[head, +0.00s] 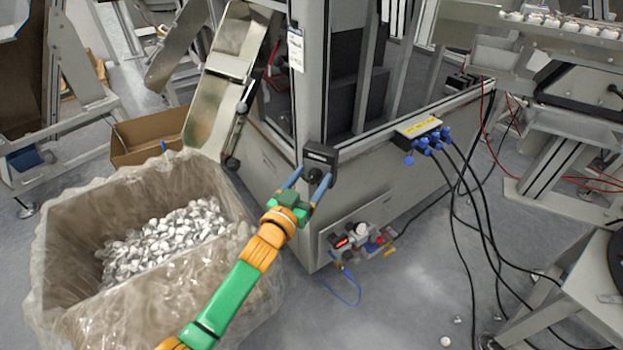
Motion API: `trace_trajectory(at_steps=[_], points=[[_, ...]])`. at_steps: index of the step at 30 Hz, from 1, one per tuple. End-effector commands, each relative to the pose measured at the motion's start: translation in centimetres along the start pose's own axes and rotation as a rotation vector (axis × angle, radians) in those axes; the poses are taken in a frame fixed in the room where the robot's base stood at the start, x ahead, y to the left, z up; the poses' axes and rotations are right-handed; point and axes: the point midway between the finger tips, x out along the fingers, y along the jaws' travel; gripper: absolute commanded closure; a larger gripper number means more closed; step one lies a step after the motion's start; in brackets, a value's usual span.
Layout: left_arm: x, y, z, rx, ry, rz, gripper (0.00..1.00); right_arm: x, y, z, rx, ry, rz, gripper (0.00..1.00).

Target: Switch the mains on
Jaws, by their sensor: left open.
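The mains switch (321,153) is a small black box on the corner post of the grey machine cabinet, with a dark round knob (315,175) low on its front. My left gripper (311,176) reaches up to it from below. Its two blue fingers are apart, one on each side of the knob. I cannot tell whether they touch it. The exact angle of the knob is too small to read. My right gripper is out of view.
A plastic-lined bin (60,225) of silvery caps stands at the left. A valve unit (357,238) with a lit red display sits low on the cabinet. A yellow-topped connector block (418,127) with black cables is to the right. The floor (400,300) in front is mostly clear.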

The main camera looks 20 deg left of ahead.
Motion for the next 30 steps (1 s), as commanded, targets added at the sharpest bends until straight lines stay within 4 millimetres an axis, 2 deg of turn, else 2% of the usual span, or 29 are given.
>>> trace_trajectory(at_steps=[5, 12, 13, 23, 30], points=[[0.0, 0.02, 0.01, 0.0, 0.0, 0.0, 0.29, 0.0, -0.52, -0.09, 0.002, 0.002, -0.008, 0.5], [-0.02, 0.03, 0.03, 0.0, -0.001, 0.0, 0.93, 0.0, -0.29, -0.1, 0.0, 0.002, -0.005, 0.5], [-0.03, 0.03, 0.04, 0.0, -0.001, 0.0, 1.0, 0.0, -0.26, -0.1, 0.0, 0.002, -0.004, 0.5], [-0.03, 0.05, 0.02, 0.039, -0.002, 0.0, 1.0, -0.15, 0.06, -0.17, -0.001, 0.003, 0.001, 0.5], [-0.02, 0.15, -0.02, 0.186, -0.002, -0.001, 1.0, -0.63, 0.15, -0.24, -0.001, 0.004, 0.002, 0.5]])
